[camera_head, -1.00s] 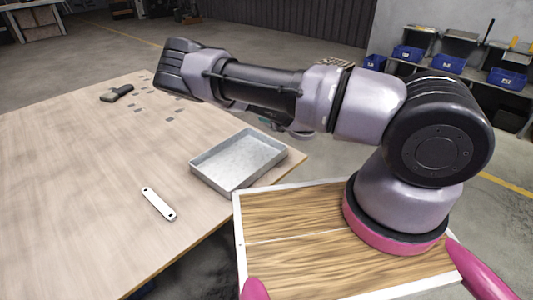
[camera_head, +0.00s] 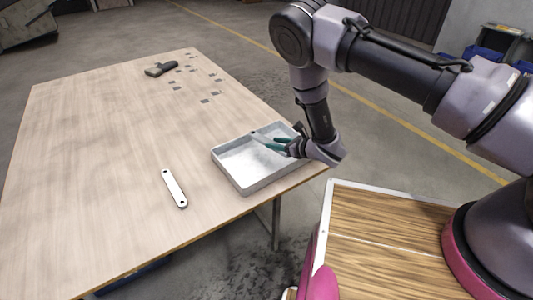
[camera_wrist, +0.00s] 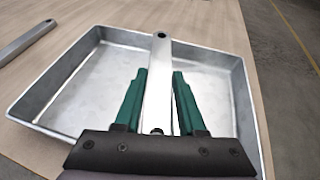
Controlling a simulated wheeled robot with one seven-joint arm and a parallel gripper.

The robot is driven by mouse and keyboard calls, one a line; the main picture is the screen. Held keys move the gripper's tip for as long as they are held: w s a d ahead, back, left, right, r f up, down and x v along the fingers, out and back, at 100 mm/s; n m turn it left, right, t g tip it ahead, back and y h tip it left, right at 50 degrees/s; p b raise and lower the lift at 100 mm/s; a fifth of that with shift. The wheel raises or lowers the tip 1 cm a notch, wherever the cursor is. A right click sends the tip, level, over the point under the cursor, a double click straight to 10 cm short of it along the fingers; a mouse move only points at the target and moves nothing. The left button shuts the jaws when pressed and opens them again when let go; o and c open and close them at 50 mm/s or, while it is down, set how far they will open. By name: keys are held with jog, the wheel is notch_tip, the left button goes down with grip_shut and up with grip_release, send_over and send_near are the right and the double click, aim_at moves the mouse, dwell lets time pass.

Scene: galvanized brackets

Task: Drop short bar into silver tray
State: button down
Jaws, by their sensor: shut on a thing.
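The silver tray (camera_head: 232,178) is a shallow rectangular metal tray near the table's right edge. My gripper (camera_head: 269,142) is over the tray, reaching in from its right side. In the wrist view its green fingers (camera_wrist: 159,75) are shut on the short bar (camera_wrist: 158,62), a flat silver bar with a round hole at its far end. The bar points away from me, over the tray, and its far end reaches the tray's far rim in that view. I cannot tell how high it is above the tray floor. The tray looks empty otherwise.
Another silver bar (camera_head: 174,188) lies on the table (camera_head: 100,150) left of the tray; it also shows in the wrist view (camera_wrist: 25,42). A dark tool (camera_head: 160,69) and several small grey squares (camera_head: 205,101) lie farther back. The table's left side is clear.

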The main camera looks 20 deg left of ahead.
jog(key=shift+a+f, duration=0.1)
jog(key=shift+f, duration=0.75)
jog(key=shift+c, duration=2.1)
grip_release()
jog(key=v, duration=1)
jog(key=shift+s+d, duration=0.3)
jog(key=shift+r, duration=0.15)
